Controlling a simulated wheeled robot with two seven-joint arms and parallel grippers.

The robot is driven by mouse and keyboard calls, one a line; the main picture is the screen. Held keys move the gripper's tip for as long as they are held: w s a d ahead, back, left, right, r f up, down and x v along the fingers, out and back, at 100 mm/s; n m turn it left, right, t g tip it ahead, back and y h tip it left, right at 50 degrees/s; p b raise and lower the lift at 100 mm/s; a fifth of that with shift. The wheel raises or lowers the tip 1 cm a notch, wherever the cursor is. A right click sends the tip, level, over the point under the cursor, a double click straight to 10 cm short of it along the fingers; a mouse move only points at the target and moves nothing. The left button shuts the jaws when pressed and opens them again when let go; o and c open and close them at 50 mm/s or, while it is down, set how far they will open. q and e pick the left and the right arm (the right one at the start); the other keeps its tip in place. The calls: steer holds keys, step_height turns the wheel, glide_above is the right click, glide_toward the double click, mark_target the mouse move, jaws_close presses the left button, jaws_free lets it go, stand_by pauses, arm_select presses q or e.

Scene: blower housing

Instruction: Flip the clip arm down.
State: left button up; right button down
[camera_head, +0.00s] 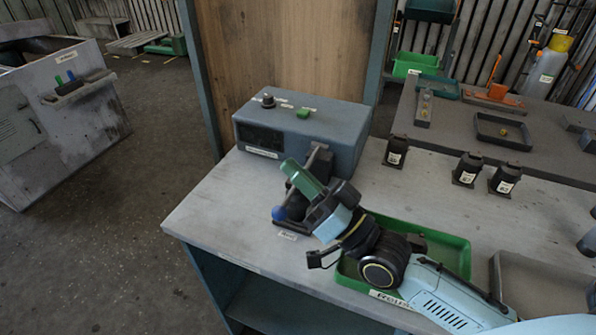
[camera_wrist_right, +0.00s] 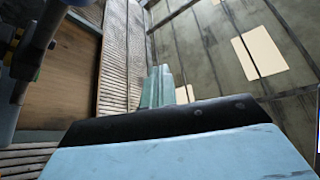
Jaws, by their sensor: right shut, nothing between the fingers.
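My right gripper (camera_head: 291,166) has its green fingers together with nothing between them. In the wrist view the shut fingers (camera_wrist_right: 158,88) point away, and a dark post-like part (camera_wrist_right: 35,50) is at upper left. My left gripper is out of view.
The grey-blue box (camera_head: 300,130) with a black knob and green button stands behind. A green tray (camera_head: 455,252) lies under my right wrist. Several black labelled parts (camera_head: 467,168) stand at right. The bench's left front corner (camera_head: 190,225) is clear.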

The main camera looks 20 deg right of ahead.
steer(key=s+d+f+p, duration=0.1)
steer(key=s+d, duration=0.5)
steer(key=shift+s+d+f, duration=0.2)
steer(key=shift+s+d, duration=0.1)
steer(key=shift+s, duration=0.1)
stand_by(0.6)
